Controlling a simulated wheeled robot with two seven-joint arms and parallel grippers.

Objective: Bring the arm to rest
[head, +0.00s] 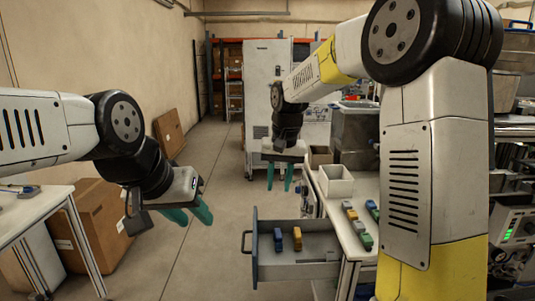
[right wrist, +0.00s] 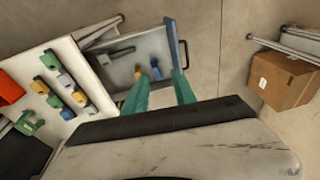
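My right gripper (head: 279,186) hangs with its teal fingers pointing down, above and beyond the open drawer (head: 262,272). Its fingers show apart and empty in the right wrist view (right wrist: 160,80). My left gripper (head: 192,218) is at the left, over the floor, with its teal fingers apart and nothing visible between them. A blue piece (head: 278,240) and a yellow-orange piece (head: 297,238) sit in the drawer. They also show in the right wrist view, near the fingertips in the picture, below the gripper.
The white worktop (head: 333,212) bears a white open bin (head: 336,181) and several small coloured pieces (head: 357,226). A table (head: 30,215) and cardboard boxes (head: 98,225) stand at the left. The floor between is clear. Shelves and equipment stand at the right.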

